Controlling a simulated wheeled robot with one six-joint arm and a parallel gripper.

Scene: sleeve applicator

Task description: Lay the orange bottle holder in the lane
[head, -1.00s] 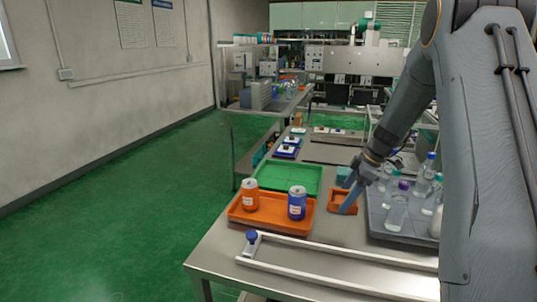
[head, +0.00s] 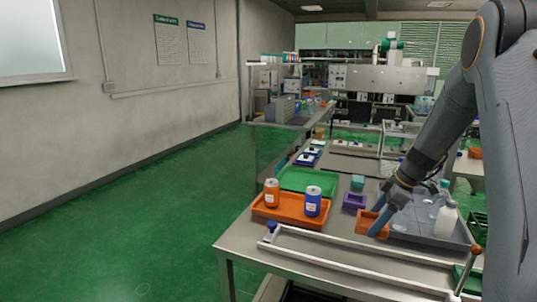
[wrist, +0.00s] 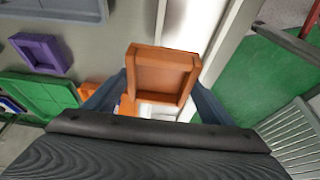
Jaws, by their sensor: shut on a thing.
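The orange bottle holder (head: 369,222), a small square open tray, is in my gripper (head: 376,221) at the left edge of the grey bottle tray. In the wrist view the holder (wrist: 162,76) sits between the two blue-grey fingers, its open face toward the camera. It appears held above the bench; its exact height is hard to tell. The lane (head: 345,263) is a strip between two white rails along the bench's front edge, with a blue knob (head: 271,227) at its left end. The lane looks empty where it shows.
A green tray (head: 306,178) and a purple holder (head: 354,201) stand behind. The grey tray (head: 425,232) holds bottles, partly hidden by my arm. Bare bench lies left of the holder.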

